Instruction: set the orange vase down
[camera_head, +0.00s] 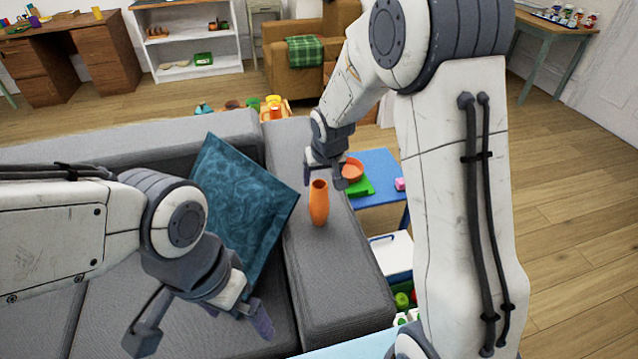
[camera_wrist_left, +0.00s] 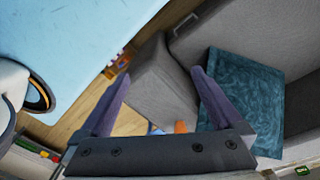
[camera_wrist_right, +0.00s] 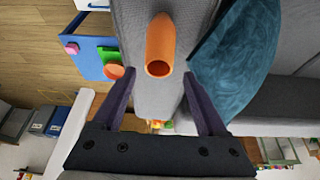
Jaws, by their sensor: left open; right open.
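The orange vase (camera_head: 318,204) stands upright on the grey sofa's armrest (camera_head: 340,262), beside the teal cushion. My right gripper (camera_head: 325,178) is open just above and behind the vase in the head view, apart from it as far as I can see. In the right wrist view the vase (camera_wrist_right: 160,48) shows its open mouth, beyond the fingertips and between their lines. My left gripper (camera_head: 205,325) is open and empty over the sofa seat. In the left wrist view a small orange patch (camera_wrist_left: 181,127), likely the vase, shows between the fingers.
A teal cushion (camera_head: 240,205) leans on the sofa close to the armrest. A blue table (camera_head: 380,190) with an orange bowl (camera_head: 352,169) and a green item stands just right of the armrest. A light-blue surface (camera_head: 345,347) lies at the front.

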